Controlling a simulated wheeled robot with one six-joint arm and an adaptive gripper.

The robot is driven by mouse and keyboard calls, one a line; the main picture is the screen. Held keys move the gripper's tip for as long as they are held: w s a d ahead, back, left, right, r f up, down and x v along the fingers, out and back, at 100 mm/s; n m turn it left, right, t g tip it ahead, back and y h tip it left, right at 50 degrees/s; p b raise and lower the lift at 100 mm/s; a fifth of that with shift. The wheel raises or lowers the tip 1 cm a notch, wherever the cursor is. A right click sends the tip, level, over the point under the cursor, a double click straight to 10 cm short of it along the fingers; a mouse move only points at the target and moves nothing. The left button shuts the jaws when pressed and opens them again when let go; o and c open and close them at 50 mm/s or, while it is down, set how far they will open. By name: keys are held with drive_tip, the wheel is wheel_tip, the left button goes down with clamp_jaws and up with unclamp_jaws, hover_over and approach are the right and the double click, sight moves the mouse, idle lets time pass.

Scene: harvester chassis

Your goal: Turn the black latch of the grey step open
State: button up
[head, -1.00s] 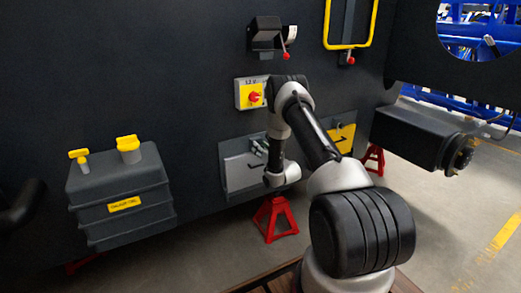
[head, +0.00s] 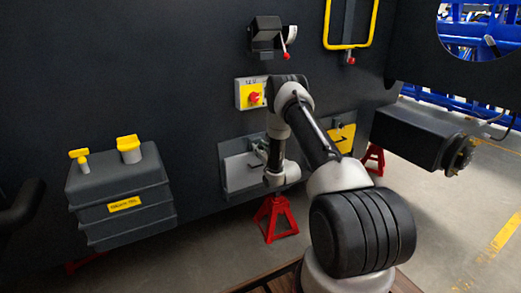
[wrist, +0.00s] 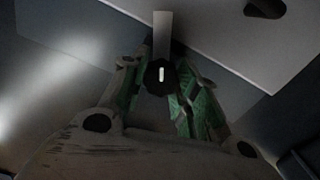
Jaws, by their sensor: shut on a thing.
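The grey step (head: 239,174) is a flat panel low on the dark chassis wall, partly hidden behind my arm in the head view. It also shows as a pale surface in the wrist view (wrist: 235,38). The black latch (wrist: 160,72) is a small dark knob with a white mark, in front of a narrow grey strip. My gripper (wrist: 160,88) has its green-padded fingers on either side of the latch and is shut on it. In the head view my gripper (head: 261,148) is at the step's upper right, and the latch cannot be made out there.
A yellow panel with a red rotary switch (head: 253,97) is above the step. A dark tank with yellow caps (head: 122,196) stands left. A red jack stand (head: 275,218) is below my wrist.

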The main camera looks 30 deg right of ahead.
drive_tip(key=n, duration=0.6)
drive_tip(key=shift+a, duration=0.1)
drive_tip(key=n, duration=0.6)
drive_tip(key=shift+f+n, duration=0.15)
drive_tip(key=shift+n, duration=0.25)
drive_tip(key=o, duration=1)
drive_tip(key=s, duration=1.2)
